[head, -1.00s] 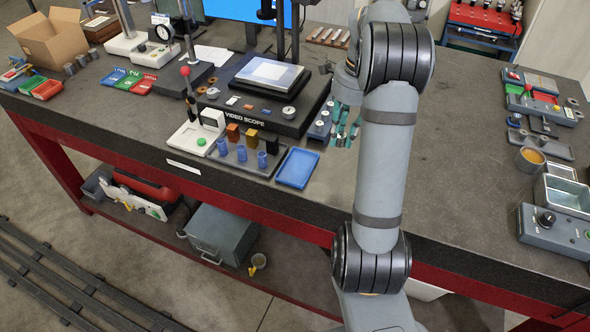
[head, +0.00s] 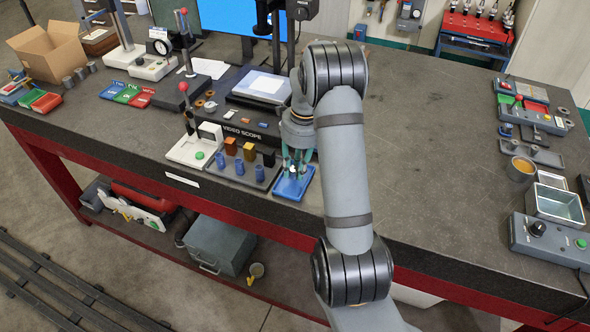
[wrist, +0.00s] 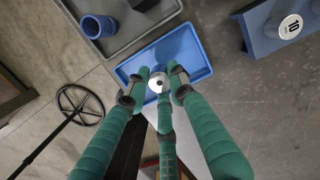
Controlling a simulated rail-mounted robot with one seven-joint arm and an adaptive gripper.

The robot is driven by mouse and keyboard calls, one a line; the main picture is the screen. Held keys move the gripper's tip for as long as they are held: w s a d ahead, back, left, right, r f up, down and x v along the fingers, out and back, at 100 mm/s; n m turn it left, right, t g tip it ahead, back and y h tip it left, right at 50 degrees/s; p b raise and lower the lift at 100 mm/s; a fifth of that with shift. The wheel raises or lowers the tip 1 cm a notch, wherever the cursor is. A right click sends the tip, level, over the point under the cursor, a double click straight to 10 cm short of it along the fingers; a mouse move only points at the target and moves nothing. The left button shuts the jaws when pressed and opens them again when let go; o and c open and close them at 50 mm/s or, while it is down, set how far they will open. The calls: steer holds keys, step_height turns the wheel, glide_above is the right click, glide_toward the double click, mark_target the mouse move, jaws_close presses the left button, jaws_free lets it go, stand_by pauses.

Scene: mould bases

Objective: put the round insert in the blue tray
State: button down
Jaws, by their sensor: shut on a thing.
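The blue tray (head: 284,191) lies near the front edge of the bench; in the wrist view its rim (wrist: 206,58) shows beyond my fingers. My gripper (head: 295,169) has green fingers and is over the tray. In the wrist view my gripper (wrist: 160,82) is shut on the round insert (wrist: 157,83), a small pale metallic piece with a dark centre. The insert shows against the tray's interior. The fingers hide part of it, and I cannot tell its exact height above the tray floor.
A grey tray (head: 262,184) with blue cylinders (head: 239,167) and coloured blocks stands just left of the blue tray. The video scope base (head: 236,128) is behind. A blue-grey holder with a white disc marked 10 (wrist: 290,27) is at right in the wrist view. The bench centre-right is clear.

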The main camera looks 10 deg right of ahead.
steer(key=shift+w+f, duration=0.1)
steer(key=shift+f, duration=0.75)
steer(key=shift+f, duration=0.2)
steer(key=c, duration=1.8)
jaws_free()
steer(key=shift+o, duration=0.2)
step_height(320, 180, up, 12)
steer(key=d, duration=0.1)
steer(key=shift+s+r+b, duration=0.2)
steer(key=shift+s+b, duration=0.15)
steer(key=shift+d, duration=0.1)
